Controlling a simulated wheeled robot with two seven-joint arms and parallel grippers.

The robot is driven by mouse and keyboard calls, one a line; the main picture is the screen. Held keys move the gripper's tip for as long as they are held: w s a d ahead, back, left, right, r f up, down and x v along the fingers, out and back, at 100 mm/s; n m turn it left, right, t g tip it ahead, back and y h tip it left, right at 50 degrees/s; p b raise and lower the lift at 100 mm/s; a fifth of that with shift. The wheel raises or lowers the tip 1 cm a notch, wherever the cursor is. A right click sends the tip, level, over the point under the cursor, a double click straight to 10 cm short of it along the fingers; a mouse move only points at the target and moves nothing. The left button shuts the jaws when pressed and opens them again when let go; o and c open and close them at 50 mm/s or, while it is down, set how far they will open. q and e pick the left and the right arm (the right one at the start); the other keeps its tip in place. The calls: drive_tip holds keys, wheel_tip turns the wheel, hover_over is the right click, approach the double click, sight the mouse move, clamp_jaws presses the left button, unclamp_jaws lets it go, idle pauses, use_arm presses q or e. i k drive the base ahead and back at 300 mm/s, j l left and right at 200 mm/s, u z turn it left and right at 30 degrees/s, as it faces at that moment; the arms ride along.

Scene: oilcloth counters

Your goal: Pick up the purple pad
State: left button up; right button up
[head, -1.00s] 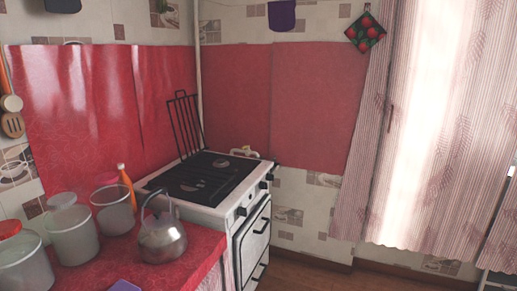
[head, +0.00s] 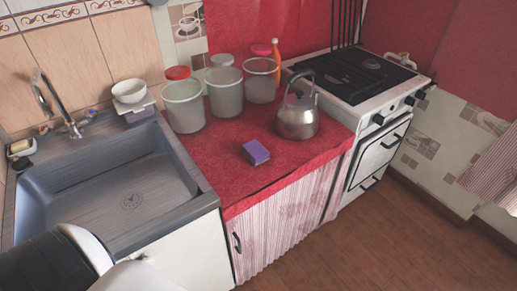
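The purple pad (head: 256,152) is a small block, purple on top with a darker side. It lies flat on the red oilcloth counter (head: 240,190), left of the metal kettle (head: 297,116) and apart from it. A part of my own body shows at the bottom left, over the front of the sink cabinet. Neither gripper's fingers are in the head view.
Several translucent containers, one a tub (head: 184,106), stand behind the pad. An orange bottle (head: 276,50) is beside them. A grey sink (head: 110,185) is at left, a stove (head: 350,75) at right. The counter before the pad is clear, and so is the wooden floor (head: 400,235).

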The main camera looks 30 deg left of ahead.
sight(256, 153)
drive_tip(key=u, duration=0.25)
drive_tip(key=i+l+u, duration=0.15)
drive_tip(key=u, duration=0.25)
drive_tip(key=i+l+u, duration=0.2)
drive_tip(key=u, duration=0.2)
drive_tip(key=i+l+u, duration=0.1)
drive_tip(key=l+u, duration=0.3)
drive_tip(key=j, duration=0.1)
